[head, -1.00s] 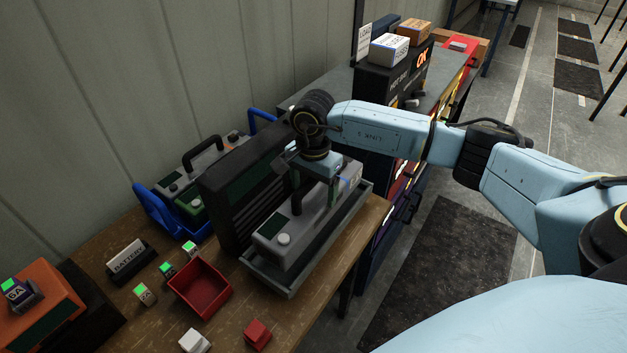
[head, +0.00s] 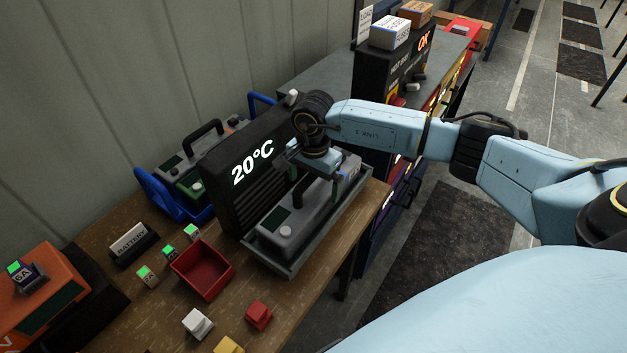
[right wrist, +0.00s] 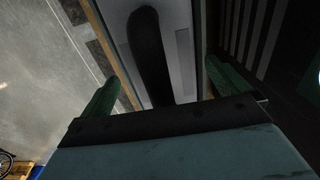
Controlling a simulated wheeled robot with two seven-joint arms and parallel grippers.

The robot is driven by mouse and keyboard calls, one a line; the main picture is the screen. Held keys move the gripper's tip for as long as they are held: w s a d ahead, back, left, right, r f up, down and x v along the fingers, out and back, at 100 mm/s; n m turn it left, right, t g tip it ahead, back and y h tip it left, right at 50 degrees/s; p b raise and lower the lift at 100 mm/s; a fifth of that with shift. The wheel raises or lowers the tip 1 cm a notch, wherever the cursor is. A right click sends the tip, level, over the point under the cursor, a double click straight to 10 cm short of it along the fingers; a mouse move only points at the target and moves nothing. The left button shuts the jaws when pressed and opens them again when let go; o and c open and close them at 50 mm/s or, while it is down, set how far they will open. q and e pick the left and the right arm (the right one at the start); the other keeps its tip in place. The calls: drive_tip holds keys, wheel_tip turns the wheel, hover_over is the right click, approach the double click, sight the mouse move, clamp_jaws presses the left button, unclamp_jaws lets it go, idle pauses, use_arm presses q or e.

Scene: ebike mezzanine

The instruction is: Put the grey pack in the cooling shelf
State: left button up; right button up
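The grey pack (head: 290,228) lies in the tray of the cooling shelf (head: 276,265), alongside its dark finned back, which shows a lit "20°C". My right gripper (head: 316,182) is low over the far part of the pack. In the right wrist view, its two green fingers (right wrist: 163,78) stand apart, one on each side of the pack's black handle (right wrist: 148,50), with gaps between. It is open. The far end of the pack is partly hidden by the gripper. My left gripper is not in view.
A blue cradle (head: 155,197) with another pack (head: 182,172) stands behind the shelf at left. A red bin (head: 201,270), small blocks and a "BATTERY" sign (head: 128,243) are on the wooden table. A black box with an "OK" display (head: 388,80) stands on the farther bench.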

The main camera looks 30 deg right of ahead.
drive_tip(key=shift+r, duration=0.1)
wheel_tip(320, 180, up, 12)
drive_tip(key=shift+b, duration=0.65)
